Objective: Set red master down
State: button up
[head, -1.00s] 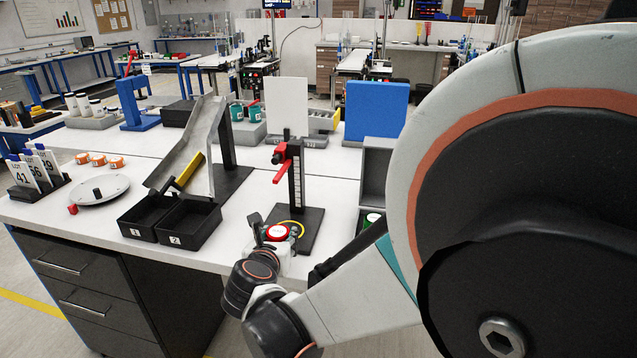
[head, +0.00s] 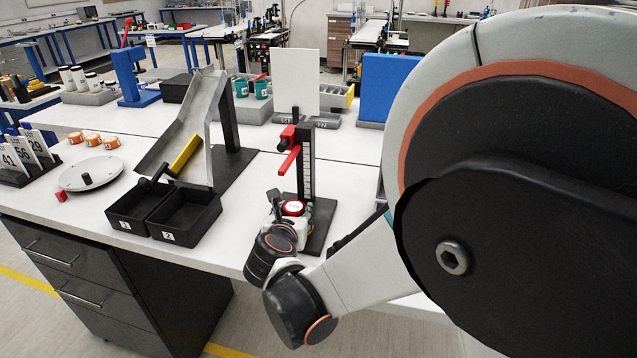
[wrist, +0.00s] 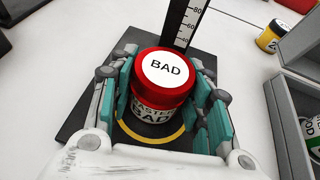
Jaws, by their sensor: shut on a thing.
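The red master is a jar (wrist: 164,78) with a red lid and a white "BAD" label, upright in the wrist view. In the head view its red and white lid (head: 293,208) shows near the table's front edge. My gripper (wrist: 166,98) is shut on it, with teal pads on both sides. The jar is over the black base (wrist: 75,128) of a gauge stand, above a yellow ring (wrist: 150,138). I cannot tell whether its bottom touches the base.
The gauge stand's post (head: 308,160) with a red arm (head: 288,160) rises just behind the jar. Black bins (head: 186,217) and a ramp (head: 185,125) stand to the left. A grey compartment box (wrist: 290,125) is at the right in the wrist view.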

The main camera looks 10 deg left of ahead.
jog(key=shift+r, duration=0.15)
jog(key=o, duration=1.2)
jog(key=shift+o, duration=0.2)
jog(key=shift+s, duration=0.15)
